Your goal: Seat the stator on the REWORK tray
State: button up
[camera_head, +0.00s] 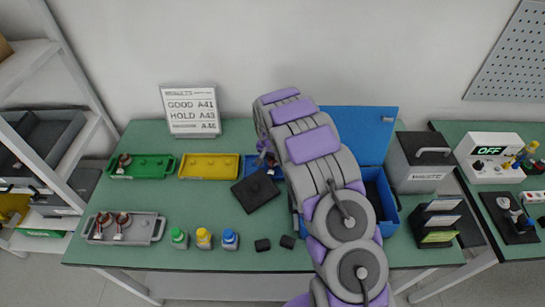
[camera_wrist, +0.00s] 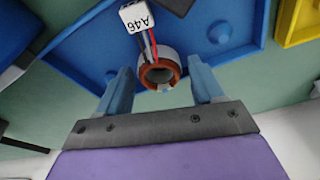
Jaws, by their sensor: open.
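A stator (camera_wrist: 158,74) with a copper-coloured ring, coloured leads and a white tag reading A46 (camera_wrist: 138,16) is at the blue tray (camera_wrist: 75,50) in the wrist view. My gripper (camera_wrist: 163,84) is open, with one blue finger on each side of this stator and gaps between. Whether the stator rests on the tray floor is unclear. In the head view the blue tray (camera_head: 249,161) is partly hidden by my arm, and my gripper is largely hidden. No REWORK label is readable on a tray.
A sign (camera_head: 190,110) reads GOOD A41 and HOLD A43, with a smaller A46 line. A green tray (camera_head: 150,167) holds one stator; a yellow tray (camera_head: 208,166) is empty. A grey tray (camera_head: 140,231) holds two stators. A dark square plate (camera_head: 255,192) lies before the blue tray.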

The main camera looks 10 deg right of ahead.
dwell(0.4)
jog(key=shift+w+d+p+v, duration=0.15)
jog(key=shift+p+v, duration=0.1)
jog(key=shift+v, duration=0.55)
jog(key=shift+w+p+v, duration=0.15)
jog(key=shift+p+v, duration=0.05)
jog(key=shift+v, duration=0.65)
jog(key=shift+w+d+p+v, duration=0.15)
jog(key=shift+p+v, duration=0.1)
jog(key=shift+v, duration=0.55)
jog(key=shift+o, duration=0.4)
jog(key=shift+a+r, duration=0.1)
jog(key=o, duration=0.5)
jog(key=p+v, duration=0.2)
jog(key=v, duration=1.5)
jog(key=shift+a+r+p, duration=0.1)
jog(key=shift+a+p, duration=0.05)
jog(key=shift+p, duration=0.15)
